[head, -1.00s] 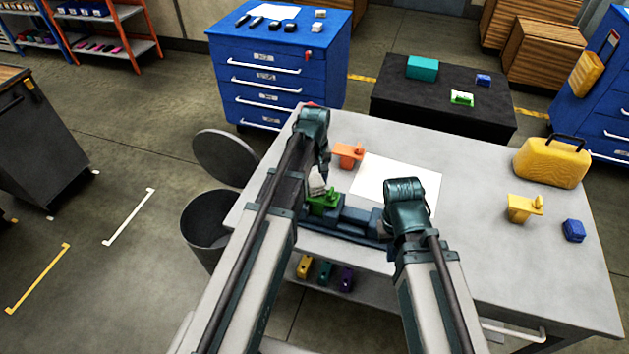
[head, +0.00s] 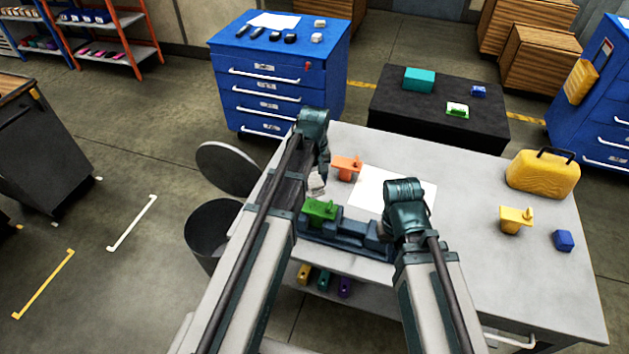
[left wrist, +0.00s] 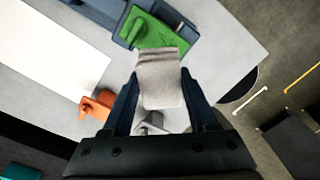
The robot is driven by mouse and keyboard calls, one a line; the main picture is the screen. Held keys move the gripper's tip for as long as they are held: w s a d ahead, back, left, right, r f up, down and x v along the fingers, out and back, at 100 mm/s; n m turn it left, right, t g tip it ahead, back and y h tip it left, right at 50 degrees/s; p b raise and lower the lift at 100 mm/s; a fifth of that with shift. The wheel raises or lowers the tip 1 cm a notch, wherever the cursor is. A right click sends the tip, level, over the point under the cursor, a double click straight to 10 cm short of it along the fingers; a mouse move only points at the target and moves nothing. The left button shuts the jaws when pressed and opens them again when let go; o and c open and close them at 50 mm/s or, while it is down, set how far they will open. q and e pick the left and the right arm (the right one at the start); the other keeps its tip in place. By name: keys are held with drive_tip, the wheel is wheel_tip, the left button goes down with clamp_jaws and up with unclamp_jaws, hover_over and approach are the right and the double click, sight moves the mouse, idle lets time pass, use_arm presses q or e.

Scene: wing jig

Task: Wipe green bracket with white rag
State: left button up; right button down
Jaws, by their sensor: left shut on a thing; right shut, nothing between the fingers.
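The green bracket (head: 320,209) sits at the left end of the blue jig (head: 348,232) on the grey table. It also shows at the top of the left wrist view (left wrist: 150,33). My left gripper (head: 318,178) is shut on the white rag (left wrist: 160,80), a greyish folded piece that also shows in the head view (head: 316,186). The rag is just beyond the bracket in the head view, with a small gap between them. My right gripper (head: 396,226) is shut and empty at the jig's right end, largely hidden by its own wrist.
An orange bracket (head: 346,167) and a white sheet (head: 381,190) lie beyond the jig. A yellow bracket (head: 515,219), a blue block (head: 563,240) and a yellow case (head: 543,174) stand on the right of the table (head: 470,260). A round bin (head: 210,232) is at the left.

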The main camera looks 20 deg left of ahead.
use_arm(q)
drive_tip(key=shift+r, duration=0.15)
wheel_tip(320, 180, up, 3)
drive_tip(key=p, duration=0.3)
drive_tip(key=shift+f, duration=0.2)
